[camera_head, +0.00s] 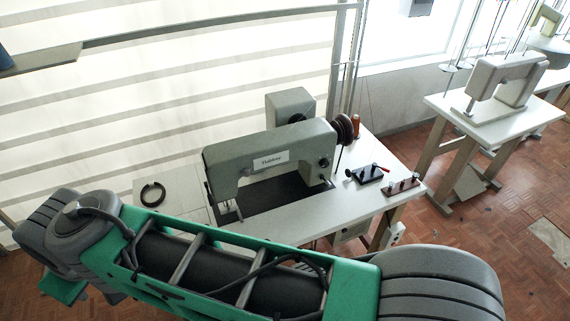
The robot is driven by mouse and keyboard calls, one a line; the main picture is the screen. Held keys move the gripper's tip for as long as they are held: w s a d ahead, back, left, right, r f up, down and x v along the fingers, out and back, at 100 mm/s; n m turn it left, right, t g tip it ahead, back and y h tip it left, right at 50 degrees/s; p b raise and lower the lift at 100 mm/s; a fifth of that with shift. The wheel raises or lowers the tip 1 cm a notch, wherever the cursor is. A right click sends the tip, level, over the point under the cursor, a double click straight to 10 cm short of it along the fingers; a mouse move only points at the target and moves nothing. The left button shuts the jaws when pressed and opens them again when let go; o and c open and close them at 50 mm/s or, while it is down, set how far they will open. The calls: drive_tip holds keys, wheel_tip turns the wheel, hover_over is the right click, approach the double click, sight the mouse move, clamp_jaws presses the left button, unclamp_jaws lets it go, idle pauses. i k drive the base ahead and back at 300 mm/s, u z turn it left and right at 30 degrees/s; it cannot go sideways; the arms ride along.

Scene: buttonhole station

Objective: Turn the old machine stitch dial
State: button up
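The old sewing machine (225,157) is grey-green with a white name label (270,160) on its arm. It stands on a white table (355,205). A small dark round knob (324,163), which looks like the stitch dial, sits on the front of the machine's right pillar. Its markings and setting are too small to read. My green and grey arm crosses the foreground below the table in the picture. My gripper does not show in this view, so its distance from the dial cannot be told.
A dark handwheel (342,128) sticks out at the machine's right end. Small dark stands (368,175) and a reddish-brown spool rack (402,187) are on the table's right. A black ring (153,193) lies at left. Another machine (505,80) stands at upper right. Wooden floor (480,240) is open at right.

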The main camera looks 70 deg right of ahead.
sight(323, 163)
drive_tip(key=u, duration=0.05)
drive_tip(key=k, duration=0.85)
drive_tip(key=z, duration=1.15)
